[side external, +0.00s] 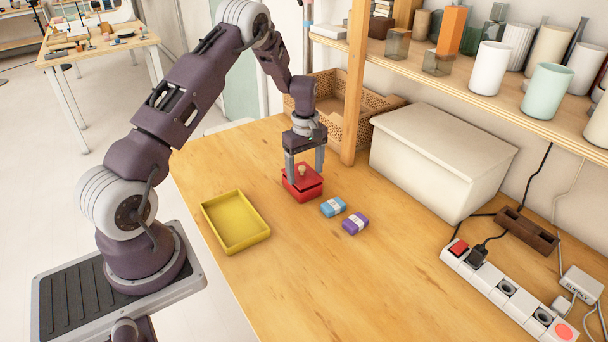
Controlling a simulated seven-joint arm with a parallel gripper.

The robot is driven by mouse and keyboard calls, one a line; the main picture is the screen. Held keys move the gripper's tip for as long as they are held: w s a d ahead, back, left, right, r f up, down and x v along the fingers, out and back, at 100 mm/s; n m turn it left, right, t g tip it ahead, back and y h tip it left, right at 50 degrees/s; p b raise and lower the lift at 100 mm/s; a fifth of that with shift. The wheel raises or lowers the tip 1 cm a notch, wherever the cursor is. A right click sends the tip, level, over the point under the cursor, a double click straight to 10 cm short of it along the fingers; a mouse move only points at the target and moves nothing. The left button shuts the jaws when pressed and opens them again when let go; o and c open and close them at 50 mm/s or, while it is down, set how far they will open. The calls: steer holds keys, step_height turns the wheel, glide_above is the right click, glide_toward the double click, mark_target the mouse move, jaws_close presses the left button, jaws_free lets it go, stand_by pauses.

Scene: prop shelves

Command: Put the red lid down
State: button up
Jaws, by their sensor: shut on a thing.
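The red lid (301,177) has a small pale knob (302,169) on top. It sits on or just above a red box (303,193); I cannot tell whether the two touch all round. My gripper (304,168) points straight down over the lid, with its fingers shut on it near the knob. The exact contact of the fingers is too small to make out.
An empty yellow tray (236,222) lies left of the red box. A blue packet (333,207) and a purple packet (355,223) lie to its right. The table's front is clear.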

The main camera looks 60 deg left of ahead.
step_height(320, 180, up, 8)
glide_above(308, 242)
step_height(308, 242, down, 5)
step_height(308, 242, down, 8)
steer(key=shift+f, duration=0.1)
steer(key=shift+f, duration=0.1)
steer(key=o, duration=1.3)
steer(key=shift+o, duration=0.2)
